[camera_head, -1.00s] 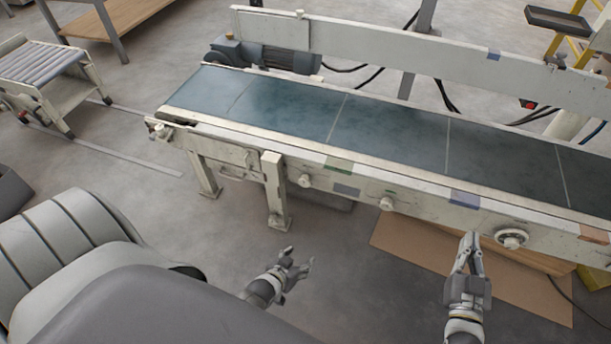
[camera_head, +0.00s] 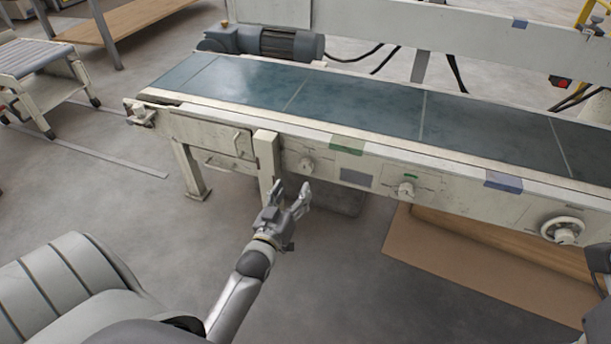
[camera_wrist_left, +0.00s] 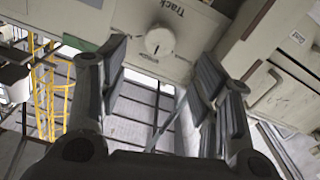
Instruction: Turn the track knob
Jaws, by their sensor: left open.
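The track knob (camera_head: 307,164) is a small pale round knob on the conveyor's front side rail, just right of the leg post. In the left wrist view the knob (camera_wrist_left: 160,42) shows with a dark pointer mark, beside the upside-down word "Track". My left gripper (camera_head: 291,188) is open and empty, just below and in front of the knob. In the left wrist view its two fingers (camera_wrist_left: 161,68) stand apart, with the knob beyond them and between their tips. Part of my right arm's end (camera_head: 598,262) shows at the right edge, its fingers not clear.
A second knob (camera_head: 405,189) and a larger round handwheel (camera_head: 563,231) sit further right on the rail. A hinged panel with a handle (camera_head: 237,143) is left of the post. The belt (camera_head: 350,97) runs above. Cardboard (camera_head: 470,262) lies on the floor.

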